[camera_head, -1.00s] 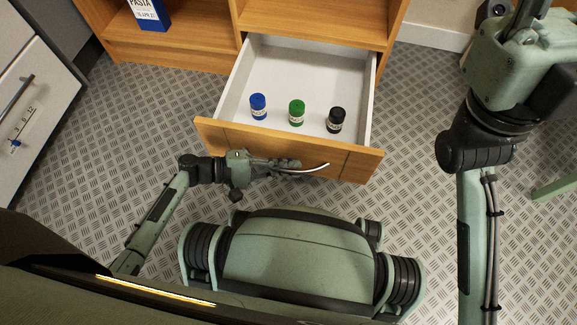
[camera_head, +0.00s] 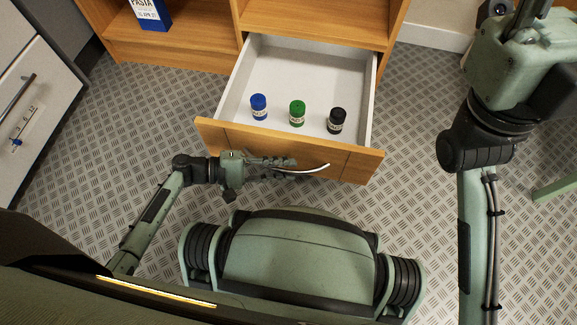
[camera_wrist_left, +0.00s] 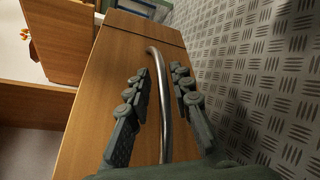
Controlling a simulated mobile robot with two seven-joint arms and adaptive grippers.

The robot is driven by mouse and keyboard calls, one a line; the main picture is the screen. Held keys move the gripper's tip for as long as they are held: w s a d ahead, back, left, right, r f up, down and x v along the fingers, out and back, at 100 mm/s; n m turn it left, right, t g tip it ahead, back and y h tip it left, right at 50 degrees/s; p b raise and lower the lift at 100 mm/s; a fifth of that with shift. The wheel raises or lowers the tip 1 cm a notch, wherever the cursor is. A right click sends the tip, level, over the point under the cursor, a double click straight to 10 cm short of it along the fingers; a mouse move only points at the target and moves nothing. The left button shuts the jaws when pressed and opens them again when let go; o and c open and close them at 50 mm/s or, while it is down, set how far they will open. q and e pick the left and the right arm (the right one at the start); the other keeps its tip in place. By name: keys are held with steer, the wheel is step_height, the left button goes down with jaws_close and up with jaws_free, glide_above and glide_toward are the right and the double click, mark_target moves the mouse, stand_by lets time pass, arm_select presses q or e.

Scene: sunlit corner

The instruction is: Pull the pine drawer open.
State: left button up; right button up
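The pine drawer (camera_head: 222,135) is out of the wooden cabinet, with its white inside showing. Its curved metal handle (camera_head: 318,168) is on the front panel; it also shows in the left wrist view (camera_wrist_left: 164,120). My left gripper (camera_head: 292,168) is at the drawer front, around the handle. In the left wrist view its two fingers (camera_wrist_left: 159,70) stand apart on either side of the bar, with gaps visible, so it is open. Part of the handle is hidden behind the fingers in the head view. My right arm is at the right; its gripper is not in view.
A blue jar (camera_head: 259,107), a green jar (camera_head: 297,113) and a black jar (camera_head: 336,121) stand upright in the drawer. A pasta box (camera_head: 150,12) is on the shelf. A grey cabinet (camera_head: 35,90) stands at left. Patterned floor (camera_head: 420,200) is clear to the right.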

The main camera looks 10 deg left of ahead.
arm_select(q)
steer(key=v, duration=1)
steer(key=shift+a, duration=0.3)
steer(key=shift+r, duration=0.1)
